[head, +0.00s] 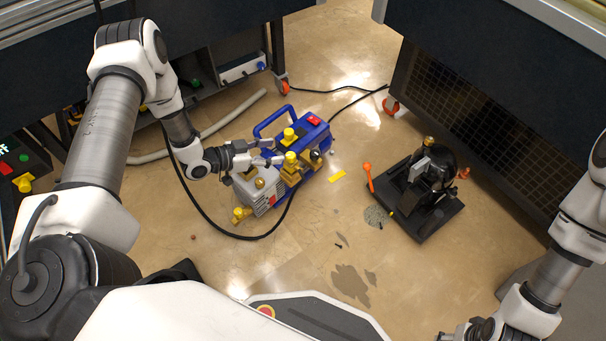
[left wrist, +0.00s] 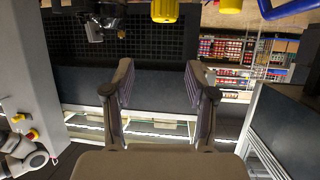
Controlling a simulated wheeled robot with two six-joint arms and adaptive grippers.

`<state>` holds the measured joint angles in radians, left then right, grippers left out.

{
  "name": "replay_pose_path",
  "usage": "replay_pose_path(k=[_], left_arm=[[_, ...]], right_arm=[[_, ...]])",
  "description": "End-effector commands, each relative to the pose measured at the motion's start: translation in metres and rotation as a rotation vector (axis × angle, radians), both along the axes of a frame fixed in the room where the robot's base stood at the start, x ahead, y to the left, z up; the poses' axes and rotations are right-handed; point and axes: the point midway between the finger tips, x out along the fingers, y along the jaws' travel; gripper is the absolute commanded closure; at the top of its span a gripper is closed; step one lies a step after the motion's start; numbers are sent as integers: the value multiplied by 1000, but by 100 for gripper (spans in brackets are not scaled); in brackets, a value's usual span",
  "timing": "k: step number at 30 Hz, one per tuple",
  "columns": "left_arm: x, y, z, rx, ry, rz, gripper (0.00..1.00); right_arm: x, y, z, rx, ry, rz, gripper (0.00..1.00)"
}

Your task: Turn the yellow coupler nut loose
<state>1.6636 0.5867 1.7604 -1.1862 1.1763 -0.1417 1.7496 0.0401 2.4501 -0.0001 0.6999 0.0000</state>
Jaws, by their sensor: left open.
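A blue and grey vacuum pump (head: 313,134) stands on the floor in the head view, with several yellow fittings on it. A yellow knob-like nut (head: 291,157) sits near its middle, just right of my left gripper's fingertips; I cannot tell for sure which fitting is the coupler nut. My left gripper (head: 273,152) is open over the pump, with nothing between its fingers. In the left wrist view the fingers (left wrist: 158,88) are spread apart, and a yellow fitting (left wrist: 165,9) shows at the top edge, beyond the fingertips. My right gripper (head: 458,334) is cut off at the bottom edge.
A black device on a base plate (head: 425,222) stands right of the pump, with an orange tool (head: 368,177) beside it. A black hose (head: 226,234) loops around the pump's front. Dark cabinets border the floor. Stains (head: 351,284) mark the open floor in front.

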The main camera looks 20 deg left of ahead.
Motion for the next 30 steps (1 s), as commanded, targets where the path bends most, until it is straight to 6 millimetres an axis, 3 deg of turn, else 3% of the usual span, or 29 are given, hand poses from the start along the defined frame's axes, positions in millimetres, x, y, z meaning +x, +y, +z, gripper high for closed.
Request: replay_pose_path(k=[1,3,8,19,28,29,30], left_arm=[[-2,4,-24,-1,3,11,44],[-4,7,-33,-2,6,18,44],[0,3,-38,-1,8,17,44],[48,-32,-62,-1,9,16,44],[54,-36,-62,-2,10,18,44],[54,-36,-62,-2,10,18,47],[54,-36,-62,-2,10,18,61]], right_arm=[[1,0,-22,0,-1,0,46],[1,0,-30,0,-1,0,46],[1,0,-35,0,-1,0,46],[0,0,-67,0,-1,0,46],[0,0,-68,0,-1,0,46],[0,0,-68,0,-1,0,46],[0,0,-68,0,-1,0,46]])
